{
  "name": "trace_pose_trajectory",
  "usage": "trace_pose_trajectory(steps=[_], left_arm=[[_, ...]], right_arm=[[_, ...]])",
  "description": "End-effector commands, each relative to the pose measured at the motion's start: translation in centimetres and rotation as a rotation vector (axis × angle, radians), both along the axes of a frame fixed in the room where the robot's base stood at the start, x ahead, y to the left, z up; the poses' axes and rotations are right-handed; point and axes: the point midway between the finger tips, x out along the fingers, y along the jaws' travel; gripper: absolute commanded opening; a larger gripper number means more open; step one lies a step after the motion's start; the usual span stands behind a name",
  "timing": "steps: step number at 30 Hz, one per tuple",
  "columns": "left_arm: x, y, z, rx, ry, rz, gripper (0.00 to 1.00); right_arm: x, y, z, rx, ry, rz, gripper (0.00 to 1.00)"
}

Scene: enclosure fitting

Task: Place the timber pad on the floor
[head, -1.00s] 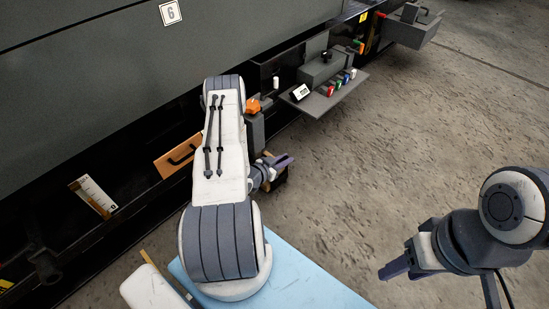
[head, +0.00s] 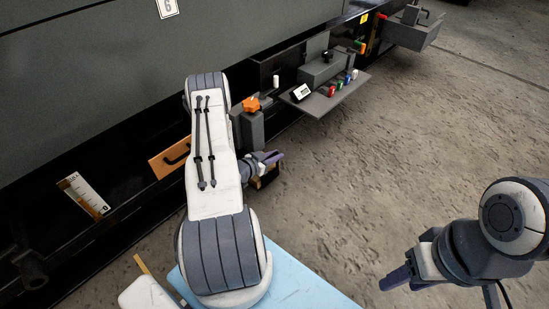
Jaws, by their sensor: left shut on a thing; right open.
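My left gripper (head: 268,161) is low beside the dark enclosure, at the middle of the head view. It is shut on a small block with a brown edge (head: 256,183), which appears to be the timber pad. Most of the block is hidden behind the gripper and my forearm, and its underside is out of sight. I cannot tell whether it touches the floor. The concrete floor (head: 350,190) spreads to the right of it. My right gripper (head: 397,279) is open and empty over the floor at the lower right.
The dark grey enclosure (head: 90,70) runs along the left and back. A shelf (head: 335,92) with coloured knobs juts out from it. The floor to the right is clear.

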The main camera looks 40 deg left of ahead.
Motion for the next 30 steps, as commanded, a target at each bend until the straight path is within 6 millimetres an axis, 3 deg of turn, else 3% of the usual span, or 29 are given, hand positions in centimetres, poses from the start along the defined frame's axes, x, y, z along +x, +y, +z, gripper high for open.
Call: trace_pose_trajectory(steps=[12, 13, 15, 26, 30], left_arm=[[0.1, 0.1, -0.3, 0.004, -0.004, 0.000, 0.00], [0.0, 0.0, -0.3, 0.001, -0.001, 0.000, 0.29], [0.0, 0.0, -0.3, 0.001, -0.001, 0.000, 0.47], [0.0, 0.0, 0.2, 0.001, -0.001, 0.000, 0.47], [-1.6, 0.3, 1.1, 0.000, 0.002, 0.004, 0.47]], right_arm=[[0.0, 0.0, -0.3, 0.000, 0.000, 0.000, 0.50], [0.0, 0.0, -0.2, 0.000, 0.000, 0.000, 0.50], [0.0, 0.0, -0.2, 0.000, 0.000, 0.000, 0.50], [0.0, 0.0, 0.2, 0.000, 0.000, 0.000, 0.50], [0.0, 0.0, 1.7, 0.000, 0.000, 0.000, 0.50]])
